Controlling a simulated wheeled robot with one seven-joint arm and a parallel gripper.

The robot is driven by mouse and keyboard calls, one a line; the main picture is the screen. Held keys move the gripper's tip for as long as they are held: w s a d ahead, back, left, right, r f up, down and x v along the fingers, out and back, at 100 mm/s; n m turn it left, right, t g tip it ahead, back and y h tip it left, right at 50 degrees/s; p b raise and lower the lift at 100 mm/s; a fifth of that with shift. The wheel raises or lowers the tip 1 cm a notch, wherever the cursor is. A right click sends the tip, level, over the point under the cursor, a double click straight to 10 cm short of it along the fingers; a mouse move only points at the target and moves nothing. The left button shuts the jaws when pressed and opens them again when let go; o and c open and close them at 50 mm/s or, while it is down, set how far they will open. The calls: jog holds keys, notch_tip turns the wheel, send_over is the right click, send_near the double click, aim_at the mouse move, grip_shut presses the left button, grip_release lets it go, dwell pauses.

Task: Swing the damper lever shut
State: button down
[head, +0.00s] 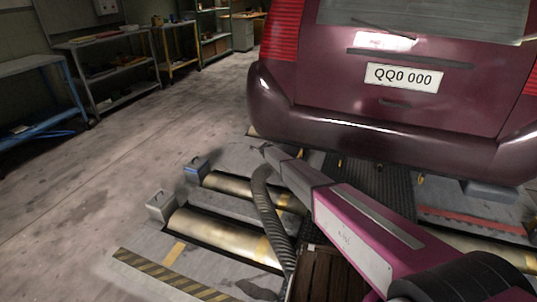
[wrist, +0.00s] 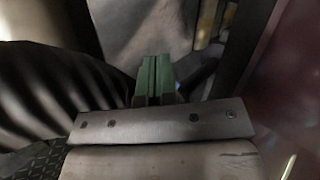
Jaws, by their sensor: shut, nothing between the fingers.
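My arm reaches forward from the lower right in the head view, and my gripper (head: 262,148) is at its far end, near the car's rear bumper. In the wrist view the two green fingers of my gripper (wrist: 155,72) are together with nothing between them. A dark ribbed hose (head: 262,200) rises beside my arm in the head view. It fills the left of the wrist view (wrist: 45,90), close beside the fingers. I cannot make out the damper lever in either view. A small blue patch shows just right of the fingers, too blurred to identify.
A maroon car (head: 330,120) stands over the far rollers, its bumper close above my gripper. Brass rollers (head: 215,235) lie in the floor, with a grey box (head: 160,205) and a blue-grey box (head: 197,169) at their left ends. Open floor lies left, before the shelves (head: 110,70).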

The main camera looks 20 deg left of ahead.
jog(key=s+a+r, duration=0.3)
jog(key=a+r, duration=0.2)
jog(key=r, duration=0.1)
jog(key=shift+s, duration=0.2)
jog(key=s+d+r+n+g+h, duration=0.1)
jog(key=s+d+r+n, duration=0.15)
jog(key=s+d, duration=0.7)
jog(key=s+d+r+n+g+h, duration=0.1)
jog(key=s+d+r+n+g, duration=0.15)
jog(key=d, duration=1.45)
jog(key=s+d+r+n+g+h, duration=0.1)
jog(key=s+d+r+n, duration=0.3)
jog(key=d, duration=0.9)
jog(key=s+d+r+n+g, duration=0.1)
jog(key=s+d+r+n, duration=0.1)
jog(key=s+d, duration=0.6)
jog(key=s+d+r+n+g+y, duration=0.1)
jog(key=s+d, duration=0.6)
jog(key=s, duration=0.7)
jog(key=s+d+r+n+g, duration=0.2)
jog(key=s+d+r+n, duration=0.2)
jog(key=s+d, duration=0.4)
jog(key=s+r, duration=0.1)
jog(key=s, duration=0.2)
jog(key=shift+s+d+g, duration=0.2)
jog(key=shift+d+g, duration=0.1)
jog(key=shift+g, duration=0.05)
